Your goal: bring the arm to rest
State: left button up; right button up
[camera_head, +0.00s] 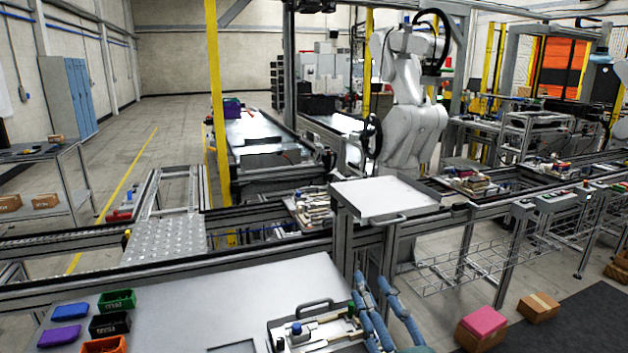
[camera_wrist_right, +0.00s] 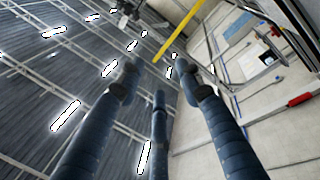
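My right gripper (camera_head: 374,288) is at the lower middle of the head view, with its blue fingers pointing up. It appears just to the right of a pallet fixture (camera_head: 318,334) that has a handle and several small parts on it. In the right wrist view, the three fingers of the gripper (camera_wrist_right: 160,88) are spread apart with nothing between them. My left gripper is not in view.
The worktable (camera_head: 215,310) carries a green bin (camera_head: 117,301), a black bin (camera_head: 109,326) and other bins at its left. Its middle is bare. A white-topped stand (camera_head: 385,198) and a conveyor with a second pallet (camera_head: 311,208) lie beyond. Boxes, including a pink one (camera_head: 483,322), stand at the right.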

jog(key=s+d+f+m+g+h, duration=0.2)
jog(key=s+d+f+m+g, duration=0.1)
jog(key=f, duration=0.5)
jog(key=s+d+f+m+g+h, duration=0.2)
jog(key=s+d+f+m+g, duration=0.1)
jog(key=f, duration=0.4)
jog(key=s+d+f+m+g+h, duration=0.1)
jog(key=s+d+f+m+g, duration=0.25)
jog(key=f, duration=0.45)
jog(key=s+d+f+m+g, duration=0.1)
jog(key=s+f+m+g, duration=0.1)
jog(key=s+f+g, duration=0.5)
jog(key=s+f+m, duration=0.2)
jog(key=s+f, duration=0.3)
jog(key=s, duration=0.6)
notch_tip(320, 180, down, 26)
jog(key=s+g, duration=0.1)
jog(key=s, duration=0.1)
jog(key=s+d+f+g, duration=0.1)
jog(key=s+d+f, duration=0.2)
jog(key=s+f, duration=1.3)
jog(key=shift+s+d, duration=0.2)
jog(key=shift+s, duration=0.45)
jog(key=shift+f+g, duration=0.1)
jog(key=shift+g, duration=0.15)
